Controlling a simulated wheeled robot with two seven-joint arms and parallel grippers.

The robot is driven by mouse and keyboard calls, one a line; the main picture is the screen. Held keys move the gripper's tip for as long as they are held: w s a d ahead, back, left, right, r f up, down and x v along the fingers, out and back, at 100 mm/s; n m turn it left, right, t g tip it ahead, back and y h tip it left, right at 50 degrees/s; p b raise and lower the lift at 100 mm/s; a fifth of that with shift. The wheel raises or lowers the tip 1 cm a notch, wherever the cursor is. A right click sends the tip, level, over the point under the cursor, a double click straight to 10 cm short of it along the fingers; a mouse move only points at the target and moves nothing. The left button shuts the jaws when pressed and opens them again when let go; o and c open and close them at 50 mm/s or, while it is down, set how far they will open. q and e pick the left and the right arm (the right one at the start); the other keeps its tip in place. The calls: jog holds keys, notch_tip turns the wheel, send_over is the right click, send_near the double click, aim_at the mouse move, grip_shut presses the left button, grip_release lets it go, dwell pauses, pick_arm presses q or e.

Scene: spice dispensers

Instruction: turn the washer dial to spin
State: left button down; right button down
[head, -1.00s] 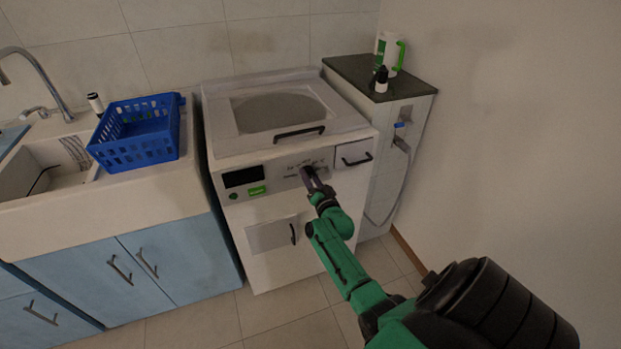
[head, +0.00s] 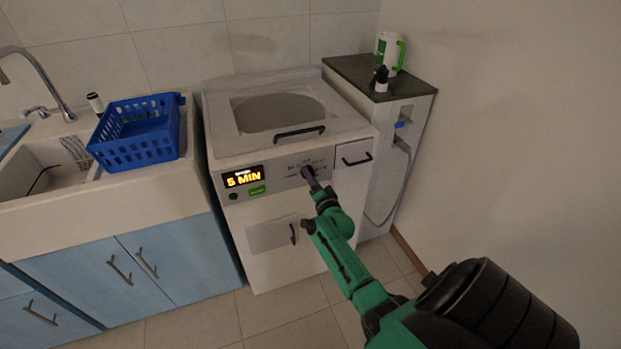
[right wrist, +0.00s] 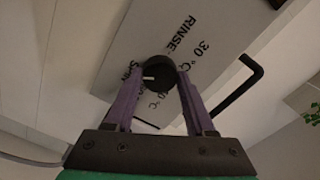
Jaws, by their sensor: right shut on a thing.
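The white washer (head: 285,225) stands between the sink cabinet and a side stand. Its display (head: 243,176) is lit and reads "5 MIN" under a smaller line too small to read. My right gripper (head: 311,176) is at the front panel. In the right wrist view its two purple fingers (right wrist: 158,85) are shut on the black round dial (right wrist: 158,70), one on each side. The dial's white mark points left, toward a partly covered label that starts with "S". "RINSE" and "30 °C" labels show beyond it. My left gripper is not in view.
A blue basket (head: 137,135) sits on the sink counter to the left. A dark-topped stand (head: 355,70) at the right holds a white-green jug (head: 388,52) and a small black-topped bottle (head: 381,80).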

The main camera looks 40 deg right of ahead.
jog(key=shift+c, duration=1.2)
grip_release()
jog(key=v, duration=1.4)
jog(key=shift+s+p, duration=0.3)
jog(key=shift+p, duration=0.1)
jog(key=shift+a, duration=0.15)
